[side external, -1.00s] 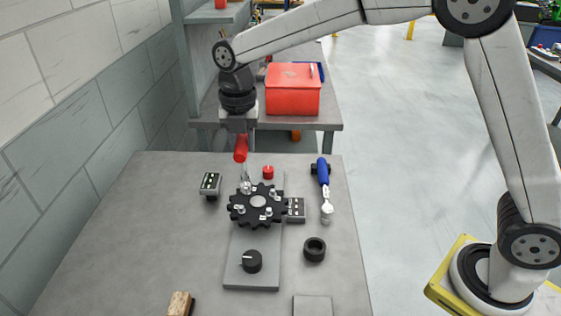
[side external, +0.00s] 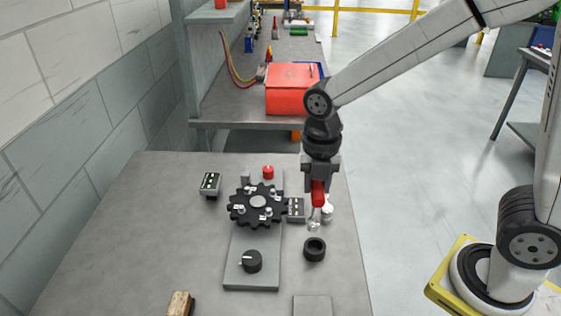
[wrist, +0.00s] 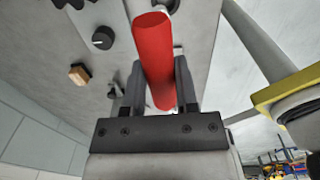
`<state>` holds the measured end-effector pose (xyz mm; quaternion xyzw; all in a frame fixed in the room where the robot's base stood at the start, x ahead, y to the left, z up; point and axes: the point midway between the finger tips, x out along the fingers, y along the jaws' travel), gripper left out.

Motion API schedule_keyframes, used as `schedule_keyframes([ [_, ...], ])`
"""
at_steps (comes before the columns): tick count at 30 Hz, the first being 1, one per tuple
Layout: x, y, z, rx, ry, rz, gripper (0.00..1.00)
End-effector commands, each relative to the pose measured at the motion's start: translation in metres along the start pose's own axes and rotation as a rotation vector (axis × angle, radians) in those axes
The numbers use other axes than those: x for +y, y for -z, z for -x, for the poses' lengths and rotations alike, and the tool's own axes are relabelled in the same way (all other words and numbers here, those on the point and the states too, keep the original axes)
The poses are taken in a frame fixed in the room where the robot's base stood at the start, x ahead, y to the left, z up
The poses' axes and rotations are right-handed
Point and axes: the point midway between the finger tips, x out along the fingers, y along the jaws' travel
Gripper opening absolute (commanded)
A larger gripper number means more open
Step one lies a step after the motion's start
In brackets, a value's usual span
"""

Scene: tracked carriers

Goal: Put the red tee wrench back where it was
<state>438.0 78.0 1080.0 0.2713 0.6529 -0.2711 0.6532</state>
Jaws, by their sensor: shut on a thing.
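The red tee wrench (side external: 318,192) is upright in my gripper (side external: 319,180), its silver lower end pointing down toward the table. In the wrist view the red handle (wrist: 154,60) lies between both fingers of my gripper (wrist: 158,85). The wrench hangs at the right side of the bench, just above the black ring (side external: 314,249) in the picture. I cannot tell whether the wrench tip touches the table.
A black gear-shaped plate (side external: 257,205) with several silver clamps sits on a grey base (side external: 252,276) with a black knob (side external: 251,261). A small red button (side external: 268,172) is behind it. A red toolbox (side external: 293,92) stands on the back bench.

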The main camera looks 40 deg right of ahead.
Motion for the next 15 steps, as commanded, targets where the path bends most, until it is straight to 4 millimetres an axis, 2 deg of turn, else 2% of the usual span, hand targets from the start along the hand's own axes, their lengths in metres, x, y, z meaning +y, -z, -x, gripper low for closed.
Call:
schedule_keyframes([
  [4,-0.008,0.004,-0.003,-0.001,-0.002,-0.002,0.0],
  [11,-0.01,0.005,-0.005,0.0,-0.001,-0.003,0.0],
  [15,-0.01,0.005,-0.014,0.001,0.002,-0.003,0.0],
])
